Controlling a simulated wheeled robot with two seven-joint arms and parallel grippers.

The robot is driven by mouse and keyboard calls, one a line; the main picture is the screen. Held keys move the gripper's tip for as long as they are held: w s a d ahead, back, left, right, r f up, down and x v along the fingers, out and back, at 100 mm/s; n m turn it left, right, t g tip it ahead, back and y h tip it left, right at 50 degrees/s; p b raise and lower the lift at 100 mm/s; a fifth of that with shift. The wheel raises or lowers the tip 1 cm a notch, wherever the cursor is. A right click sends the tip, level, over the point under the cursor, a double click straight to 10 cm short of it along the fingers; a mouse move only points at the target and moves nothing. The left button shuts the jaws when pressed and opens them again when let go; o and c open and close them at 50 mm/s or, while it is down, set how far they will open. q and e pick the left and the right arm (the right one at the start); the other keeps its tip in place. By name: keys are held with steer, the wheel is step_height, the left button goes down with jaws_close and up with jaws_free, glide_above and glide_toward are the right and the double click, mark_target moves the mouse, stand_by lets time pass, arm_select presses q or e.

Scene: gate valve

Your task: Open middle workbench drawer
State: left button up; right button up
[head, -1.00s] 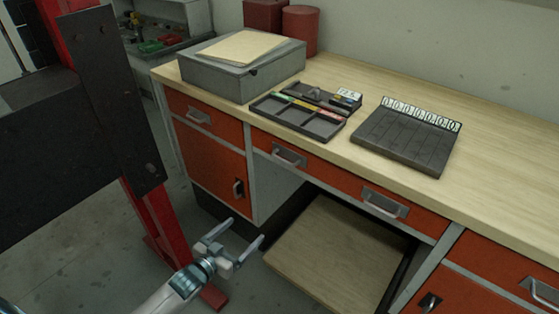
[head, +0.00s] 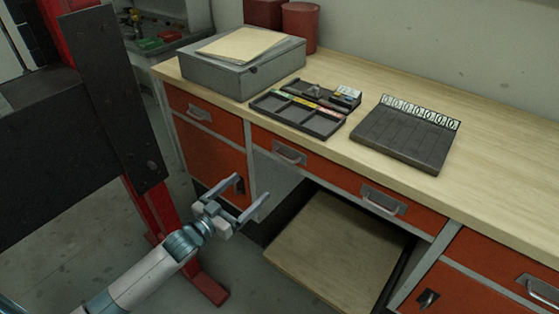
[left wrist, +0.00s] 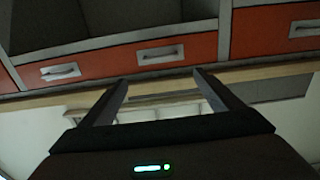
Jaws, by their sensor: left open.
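The middle workbench drawer (head: 335,178) is a wide orange front under the wooden top, with a left handle (head: 289,154) and a right handle (head: 384,201). It looks closed. My left gripper (head: 252,187) is open and empty, in front of the bench and below the drawer's left end in the head view. In the left wrist view, which looks upside down, the drawer front (left wrist: 110,62) spans the picture. Its two handles show there, and one (left wrist: 160,54) lies just beyond the gap between my open fingers (left wrist: 160,77), apart from them. My right gripper is not in view.
A small left drawer (head: 203,114) and a cabinet door (head: 212,165) flank the middle drawer. A wooden shelf board (head: 335,250) sits in the open space below. A red post (head: 150,210) stands at the left. A grey box (head: 240,75) and trays lie on top.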

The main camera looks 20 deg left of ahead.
mark_target(282, 158)
arm_select(q)
steer(key=p+x, duration=0.2)
steer(key=x, duration=1.3)
steer(key=shift+w+d, duration=0.1)
steer(key=shift+w, duration=0.2)
steer(key=shift+w+d+f, duration=0.1)
steer(key=shift+w, duration=0.1)
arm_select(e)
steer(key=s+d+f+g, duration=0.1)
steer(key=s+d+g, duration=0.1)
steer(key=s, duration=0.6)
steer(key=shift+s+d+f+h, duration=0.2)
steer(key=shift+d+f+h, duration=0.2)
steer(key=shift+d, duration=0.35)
arm_select(q)
steer(key=shift+c, duration=0.6)
